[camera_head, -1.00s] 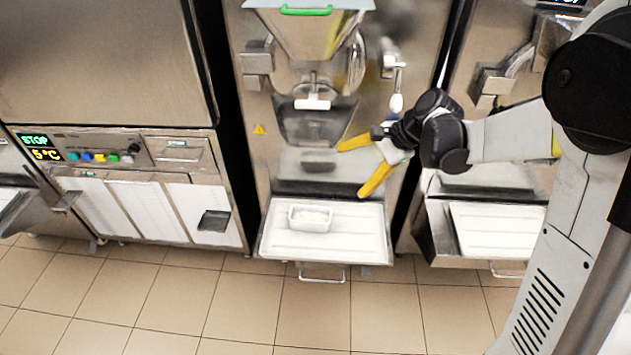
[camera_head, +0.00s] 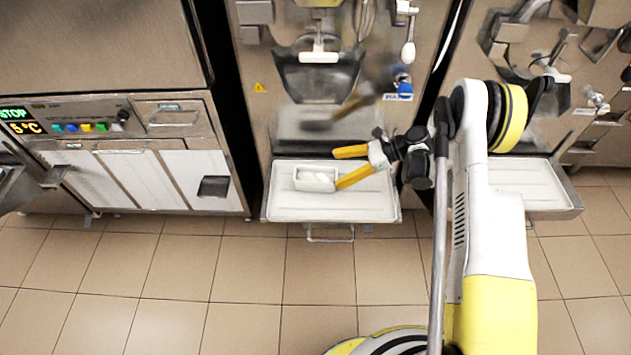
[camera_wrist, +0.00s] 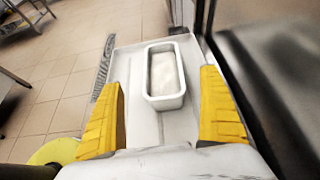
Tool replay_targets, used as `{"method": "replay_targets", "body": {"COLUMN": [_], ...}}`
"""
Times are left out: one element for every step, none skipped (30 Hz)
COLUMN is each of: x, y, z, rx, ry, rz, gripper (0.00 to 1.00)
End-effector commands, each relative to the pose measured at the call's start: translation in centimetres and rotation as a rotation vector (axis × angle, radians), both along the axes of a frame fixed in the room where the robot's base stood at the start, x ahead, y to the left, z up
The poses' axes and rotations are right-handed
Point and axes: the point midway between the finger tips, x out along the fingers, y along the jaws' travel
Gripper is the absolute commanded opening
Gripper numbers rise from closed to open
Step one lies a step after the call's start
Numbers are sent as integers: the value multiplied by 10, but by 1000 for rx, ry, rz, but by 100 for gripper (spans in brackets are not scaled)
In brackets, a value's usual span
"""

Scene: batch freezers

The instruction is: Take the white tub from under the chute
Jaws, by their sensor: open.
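The white tub (camera_head: 315,178) is a small rectangular container with pale contents. It stands upright on the white shelf tray (camera_head: 286,206) below the chute (camera_head: 318,85) of the middle machine. In the wrist view the tub (camera_wrist: 166,98) lies ahead, between the lines of the two yellow fingers. My gripper (camera_head: 338,168) is open and empty, at the tub's right side in the head view. One finger overlaps the tub's right edge there; I cannot tell whether it touches. In the wrist view the gripper (camera_wrist: 163,98) has a finger on each side, with the tub partly between them.
A steel machine front rises close behind the tray (camera_wrist: 262,70). A control panel with cabinet doors (camera_head: 140,190) stands at the left. Another machine with a white tray (camera_head: 520,185) stands at the right. The tiled floor (camera_head: 240,290) in front is clear.

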Motion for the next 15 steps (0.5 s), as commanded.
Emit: {"method": "replay_targets", "body": {"x": [0, 1, 1, 1, 1, 1, 2, 2, 3, 3, 4, 4, 5, 6, 6], "y": [9, 13, 18, 21, 24, 27, 28, 30, 33, 35, 39, 44, 49, 53, 58], "z": [-8, -10, -13, -14, -15, -16, -17, -19, -21, -24, -26, -31, -34, -37, -40], "rx": [0, 0, 0, 0, -1, -1, -1, -1, -1, -1, -1, -1, -1, -1, -1], "ry": [-1, -1, 0, 0, 0, 0, -1, -1, -2, -2, -2, -2, -2, -1, -1], "rz": [3, 3, 1, 1, 1, 1, 0, 0, 1, 1, 1, 3, 3, 2, 2], "gripper": [90, 90, 90, 90, 90, 90, 90, 90, 90, 90, 90, 90, 90, 90, 90]}}
